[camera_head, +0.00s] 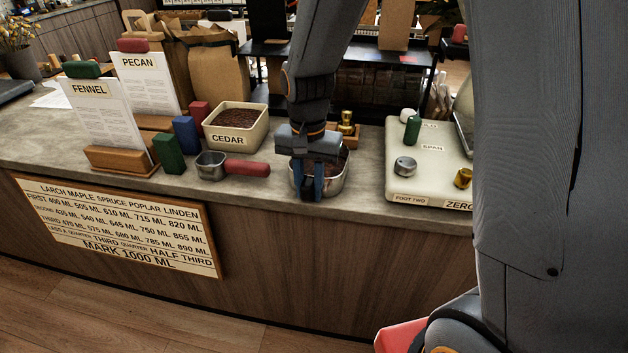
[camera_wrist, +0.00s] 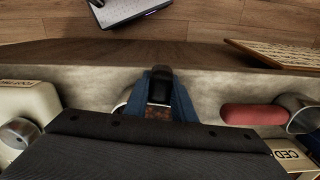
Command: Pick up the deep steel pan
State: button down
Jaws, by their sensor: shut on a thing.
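The deep steel pan (camera_head: 336,184) stands at the counter's front edge in the head view, with dark brown contents partly visible inside. My gripper (camera_head: 318,190) reaches down from above and is shut on the pan's near wall. In the wrist view my gripper's blue fingers (camera_wrist: 160,95) straddle the rim, and only a sliver of the pan shows beside them. The arm hides much of the pan. I cannot tell whether the pan is clear of the counter.
A small scoop with a red handle (camera_head: 248,169) lies to the left, before the CEDAR bin (camera_head: 237,131). A cream scale (camera_head: 428,180) with weights stands to the right. Green (camera_head: 168,153) and blue (camera_head: 187,137) blocks stand farther left. Brass weights (camera_head: 347,126) are behind the pan.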

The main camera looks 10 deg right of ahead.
notch_tip(320, 180, up, 9)
jog(key=shift+w+r+b, duration=0.1)
jog(key=shift+r+b, duration=0.1)
jog(key=shift+b, duration=0.55)
jog(key=shift+r, duration=0.3)
